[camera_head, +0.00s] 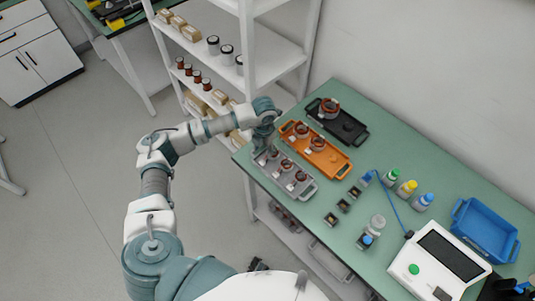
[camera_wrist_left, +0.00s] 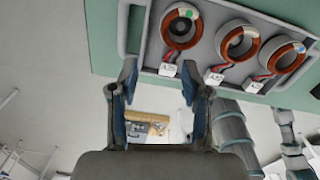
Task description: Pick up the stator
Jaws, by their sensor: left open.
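A grey tray (camera_head: 307,190) at the table's left front edge holds three ring-shaped copper-and-grey stators: a left one (camera_head: 272,154), a middle one (camera_head: 286,165) and a right one (camera_head: 300,176). In the left wrist view the tray (camera_wrist_left: 150,40) shows the left stator with a green dot (camera_wrist_left: 181,27), the middle stator (camera_wrist_left: 237,41) and the right stator with a blue dot (camera_wrist_left: 287,54). White tags sit by their leads. My left gripper (camera_wrist_left: 158,88) is open and empty, its fingers apart at the tray's near edge. My right gripper is not seen.
An orange tray (camera_head: 338,165) with two stators and a black tray (camera_head: 352,133) with one lie behind. Several bottles, a white device (camera_head: 432,265) and a blue bin (camera_head: 486,231) stand to the right. A white shelf (camera_head: 249,60) stands close behind my left arm.

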